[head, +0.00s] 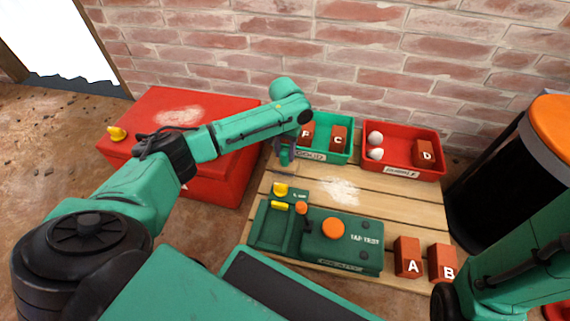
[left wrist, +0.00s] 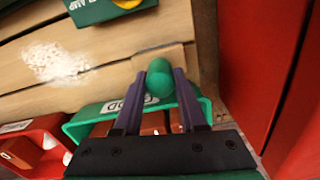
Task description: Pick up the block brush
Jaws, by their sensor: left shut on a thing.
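My left gripper (head: 287,157) is above the left back part of the wooden table, at the near left corner of the green GOOD tray. In the left wrist view its two fingers (left wrist: 160,90) are closed on a rounded green piece (left wrist: 160,80), which looks like the grip of the block brush.
The green tray (head: 338,157) holds blocks P and C. A red tray (head: 400,172) holds block D and white balls. A green tester (head: 345,243) and blocks A (head: 407,257) and B (head: 442,263) stand in front. A red chest (head: 215,185) is left, a black bin (head: 500,165) right. White dust (head: 335,190) lies mid-table.

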